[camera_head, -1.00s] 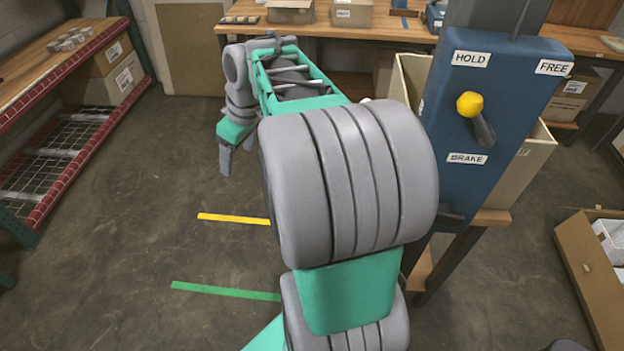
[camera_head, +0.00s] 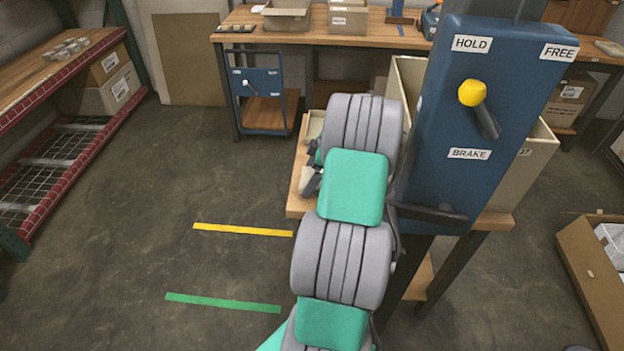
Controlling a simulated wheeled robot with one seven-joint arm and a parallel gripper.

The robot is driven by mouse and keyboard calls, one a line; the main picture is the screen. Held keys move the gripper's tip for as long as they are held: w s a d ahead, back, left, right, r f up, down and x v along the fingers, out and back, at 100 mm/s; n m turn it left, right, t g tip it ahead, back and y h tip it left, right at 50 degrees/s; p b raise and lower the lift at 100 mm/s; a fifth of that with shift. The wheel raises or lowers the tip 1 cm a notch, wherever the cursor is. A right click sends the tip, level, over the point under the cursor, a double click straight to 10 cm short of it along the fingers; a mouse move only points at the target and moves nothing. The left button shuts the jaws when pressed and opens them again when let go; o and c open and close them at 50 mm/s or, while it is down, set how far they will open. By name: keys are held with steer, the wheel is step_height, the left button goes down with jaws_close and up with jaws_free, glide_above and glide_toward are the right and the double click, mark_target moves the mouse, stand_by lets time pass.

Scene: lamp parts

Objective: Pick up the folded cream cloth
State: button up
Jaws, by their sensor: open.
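I cannot make out the folded cream cloth in the head view. My gripper (camera_head: 310,181) is mostly hidden behind my own arm; only a small grey part of it shows, over the left part of a small wooden table (camera_head: 299,204). It is open. Whether anything lies beneath or behind it is hidden by the arm.
A blue panel (camera_head: 450,185) with a yellow-knobbed lever (camera_head: 472,93) stands to the right of my arm. A cream bin (camera_head: 408,80) is behind it. A pale tray (camera_head: 314,125) edge shows beside my arm. A blue cart (camera_head: 259,92) stands farther back. Floor at left is clear.

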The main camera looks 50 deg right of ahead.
steer(key=shift+f+b, duration=0.2)
steer(key=shift+b, duration=0.2)
stand_by(0.3)
steer(key=shift+c, duration=0.3)
steer(key=c, duration=1)
steer(key=shift+r+p, duration=0.4)
steer(key=shift+r, duration=0.25)
step_height(320, 180, up, 9)
steer(key=shift+r, duration=0.15)
